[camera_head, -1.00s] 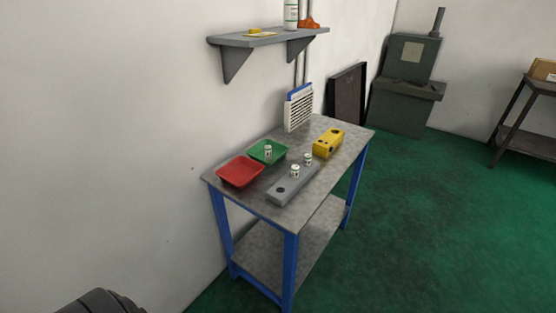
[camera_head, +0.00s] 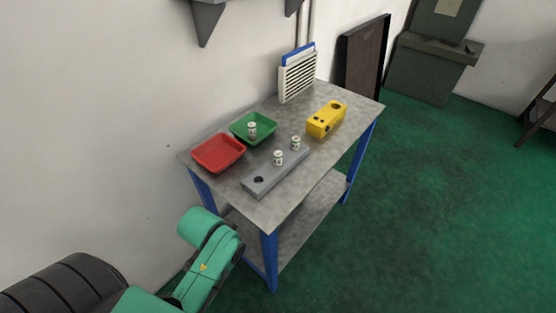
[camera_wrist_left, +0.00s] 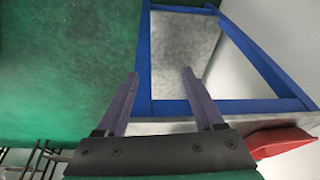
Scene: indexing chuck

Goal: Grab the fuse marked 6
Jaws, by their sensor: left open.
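Three small white fuses with green markings show in the head view; their numbers are too small to read. One fuse (camera_head: 252,130) stands in the green tray. Two others, a nearer fuse (camera_head: 278,157) and a farther fuse (camera_head: 296,143), stand upright in the grey block (camera_head: 262,183), whose nearest hole is empty. My left gripper (camera_wrist_left: 160,75) is open and empty in the left wrist view, by the table's blue frame and lower shelf, away from the fuses. Its fingers are not visible in the head view. My right gripper is not in view.
The red tray (camera_head: 218,153) sits beside the green tray (camera_head: 254,118) on the table (camera_head: 335,152). A yellow block (camera_head: 326,119) with dark holes and a white vented panel (camera_head: 297,75) stand farther back. The table's front right surface is clear.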

